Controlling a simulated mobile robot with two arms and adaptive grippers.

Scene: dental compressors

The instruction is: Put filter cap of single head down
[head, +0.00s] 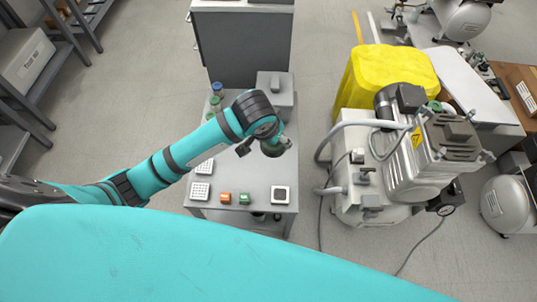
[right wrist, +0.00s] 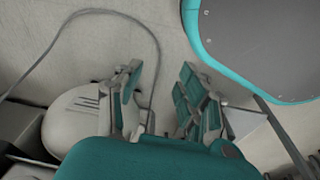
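My left arm reaches in from the left over a grey cart (head: 262,220) in the head view. My left gripper (head: 276,148) is small there and partly hidden by its own wrist; its finger opening cannot be made out. A small dark piece (head: 243,148) shows beside the wrist; I cannot tell whether it is the filter cap or part of the gripper. No filter cap can be clearly identified. A compressor (head: 405,175) stands right of the cart. My right gripper (right wrist: 162,100) shows in the right wrist view, with fingers apart and nothing between them.
The cart carries a grey box (head: 275,88), capped bottles (head: 215,103), white trays (head: 199,191), an orange block (head: 226,198), a green block (head: 244,198) and a white square item (head: 280,195). A yellow container (head: 385,75) stands behind the compressor. A cable (head: 420,245) lies on the floor.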

